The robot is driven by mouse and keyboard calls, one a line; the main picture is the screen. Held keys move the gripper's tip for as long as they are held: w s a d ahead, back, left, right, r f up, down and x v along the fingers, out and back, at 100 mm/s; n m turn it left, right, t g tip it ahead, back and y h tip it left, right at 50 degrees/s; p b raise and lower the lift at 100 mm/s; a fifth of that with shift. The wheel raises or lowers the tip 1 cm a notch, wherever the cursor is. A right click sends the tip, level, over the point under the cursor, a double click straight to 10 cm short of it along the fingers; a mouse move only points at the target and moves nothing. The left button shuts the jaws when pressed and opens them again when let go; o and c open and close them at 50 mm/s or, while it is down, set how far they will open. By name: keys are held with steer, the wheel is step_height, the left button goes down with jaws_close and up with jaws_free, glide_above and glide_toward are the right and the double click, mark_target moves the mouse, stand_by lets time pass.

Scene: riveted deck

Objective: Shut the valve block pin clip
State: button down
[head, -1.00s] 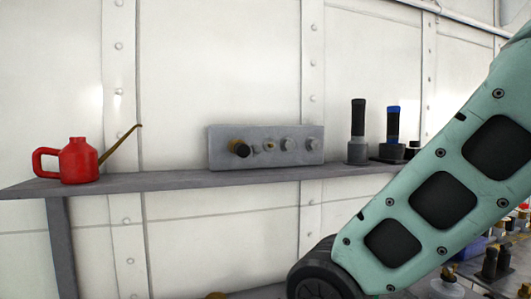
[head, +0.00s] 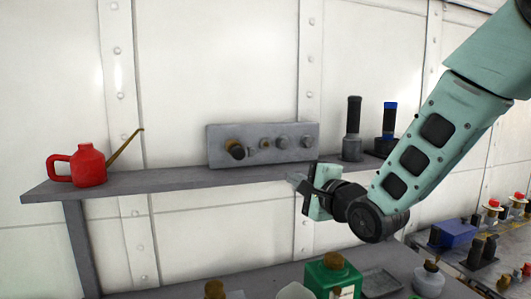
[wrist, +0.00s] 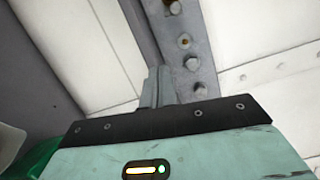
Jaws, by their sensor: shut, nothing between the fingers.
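The grey valve block (head: 290,130) stands upright on the wall shelf in the head view, with a row of round fittings on its face. A black-and-brass knob (head: 235,149) sits at its left end, with a small brass fitting (head: 265,144) beside it. Which part is the pin clip, and how it stands, is too small to tell. In the wrist view a grey face with fittings, apparently the valve block (wrist: 203,75), lies beyond the fingertips. My gripper (head: 297,180) is shut and empty, below and in front of the block's right end, apart from it. Its fingers also show in the wrist view (wrist: 155,90).
The shelf (head: 150,183) carries a red oil can (head: 88,165) at left and two black-handled tools (head: 353,130) right of the block. A lower bench holds a green container (head: 332,278) and a tray (head: 380,281). The shelf left of the block is largely clear.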

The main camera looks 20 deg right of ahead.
mark_target(251, 153)
steer(key=shift+d+r+m+t, duration=0.4)
steer(key=shift+d+r+m, duration=0.15)
steer(key=shift+r, duration=0.1)
steer(key=w+a+r+p, duration=0.1)
steer(key=w+a+p, duration=0.5)
steer(key=w, duration=0.3)
steer(key=shift+w+a+r, duration=0.15)
steer(key=shift+w+r, duration=0.15)
steer(key=shift+w, duration=0.1)
steer(key=shift+f+b, duration=0.15)
steer(key=shift+b, duration=0.2)
